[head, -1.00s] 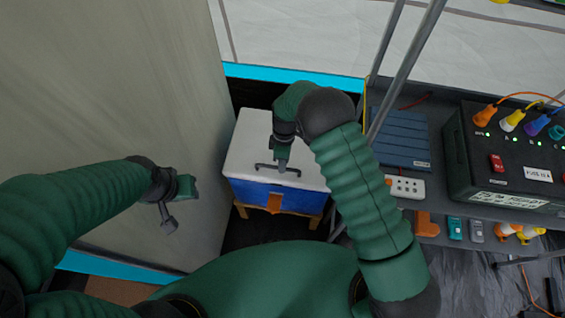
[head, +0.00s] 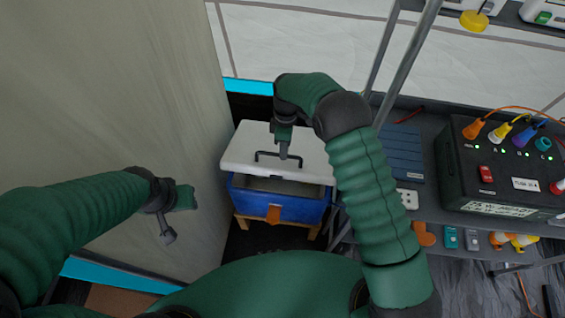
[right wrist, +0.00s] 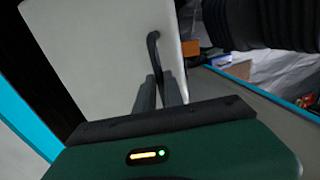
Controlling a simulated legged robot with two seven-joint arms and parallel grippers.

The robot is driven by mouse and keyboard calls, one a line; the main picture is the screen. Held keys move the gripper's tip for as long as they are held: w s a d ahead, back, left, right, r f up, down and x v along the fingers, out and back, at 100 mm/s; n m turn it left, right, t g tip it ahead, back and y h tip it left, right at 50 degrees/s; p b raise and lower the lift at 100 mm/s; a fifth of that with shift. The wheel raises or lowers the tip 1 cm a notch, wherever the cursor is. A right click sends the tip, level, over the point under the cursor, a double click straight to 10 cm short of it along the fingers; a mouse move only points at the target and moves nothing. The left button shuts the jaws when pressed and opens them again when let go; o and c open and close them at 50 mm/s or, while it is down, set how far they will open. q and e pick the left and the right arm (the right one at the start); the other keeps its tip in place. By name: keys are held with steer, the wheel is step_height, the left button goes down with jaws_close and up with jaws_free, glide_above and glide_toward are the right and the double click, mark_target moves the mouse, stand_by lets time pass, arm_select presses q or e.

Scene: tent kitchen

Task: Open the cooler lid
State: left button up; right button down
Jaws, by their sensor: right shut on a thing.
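The cooler has a blue body (head: 270,206) and a white lid (head: 247,150) with a dark handle (head: 268,155). The lid is tilted up, its front edge raised, and a gap shows the pale inside between lid and body. My right gripper (head: 284,157) is shut on the lid handle. In the right wrist view the fingers (right wrist: 160,92) close around the handle (right wrist: 153,48), with the white lid (right wrist: 100,45) beyond. My left gripper (head: 172,232) hangs empty to the left, apart from the cooler; its finger opening is unclear.
The cooler stands on a low wooden stand (head: 242,222) between a tall beige panel (head: 130,90) at left and a metal rack post (head: 408,65) at right. A shelf there holds a blue box (head: 400,150) and a black power box (head: 500,170).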

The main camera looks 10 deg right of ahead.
steer(key=w+d+r, duration=0.2)
steer(key=w+r, duration=0.1)
steer(key=w, duration=0.2)
steer(key=shift+w+r, duration=0.2)
steer(key=shift+r, duration=0.05)
